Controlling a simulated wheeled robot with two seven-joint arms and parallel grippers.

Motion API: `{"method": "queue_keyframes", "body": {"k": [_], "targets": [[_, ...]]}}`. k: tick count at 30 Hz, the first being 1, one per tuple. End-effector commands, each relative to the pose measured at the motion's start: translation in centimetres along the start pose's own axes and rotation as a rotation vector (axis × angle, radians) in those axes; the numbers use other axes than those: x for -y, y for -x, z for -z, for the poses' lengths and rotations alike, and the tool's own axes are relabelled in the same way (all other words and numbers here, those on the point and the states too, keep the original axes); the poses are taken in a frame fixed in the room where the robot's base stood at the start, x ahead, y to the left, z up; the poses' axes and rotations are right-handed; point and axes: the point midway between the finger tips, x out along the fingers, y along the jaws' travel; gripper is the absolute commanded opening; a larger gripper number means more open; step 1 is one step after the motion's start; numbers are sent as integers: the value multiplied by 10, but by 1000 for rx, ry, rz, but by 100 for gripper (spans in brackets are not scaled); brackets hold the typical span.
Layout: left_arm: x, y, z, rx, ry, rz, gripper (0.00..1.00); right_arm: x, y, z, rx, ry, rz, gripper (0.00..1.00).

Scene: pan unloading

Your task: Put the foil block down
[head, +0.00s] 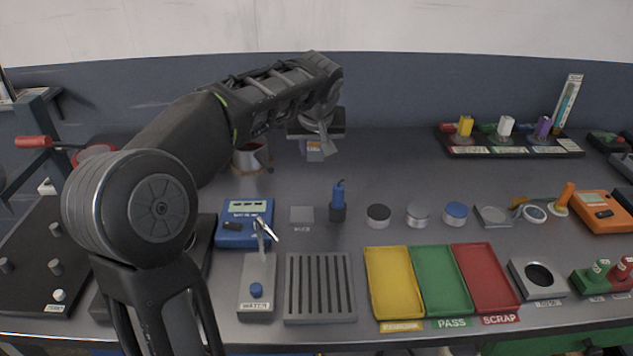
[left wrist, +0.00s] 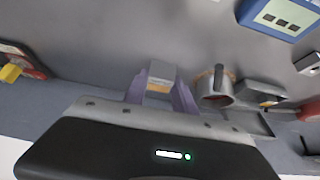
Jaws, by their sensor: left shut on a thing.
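The foil block (left wrist: 161,76) is a small silver-grey block with an orange patch, held between the two fingers of my left gripper (left wrist: 160,95) in the left wrist view. In the head view, my left gripper (head: 318,150) is at the back of the bench, left of the middle, with its fingers pointing down. The block (head: 312,146) shows there only in small part, beside the fingers. I cannot tell whether the block touches the bench top. My right gripper is in neither view.
A pot (head: 251,157) stands just left of the gripper, partly behind my arm. A blue device (head: 244,234), a grey slotted rack (head: 320,287) and yellow (head: 392,281), green (head: 440,279) and red (head: 485,276) trays lie in front.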

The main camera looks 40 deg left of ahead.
Motion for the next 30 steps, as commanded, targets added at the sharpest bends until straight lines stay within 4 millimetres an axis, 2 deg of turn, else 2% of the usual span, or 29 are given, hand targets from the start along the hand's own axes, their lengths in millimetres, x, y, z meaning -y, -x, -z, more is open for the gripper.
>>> {"method": "queue_keyframes", "body": {"k": [3, 6, 18, 25, 30], "targets": [[0, -20, -14, 3, -1, 1, 0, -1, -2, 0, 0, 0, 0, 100], [0, -32, -21, 2, -2, 0, 0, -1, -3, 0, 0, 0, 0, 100], [0, -39, -25, 0, 0, 0, 0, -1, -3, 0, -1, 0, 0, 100], [1, -64, -42, 2, -1, 2, 0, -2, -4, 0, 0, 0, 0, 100], [0, -69, -44, -1, 1, -1, 0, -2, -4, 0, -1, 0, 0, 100]]}}
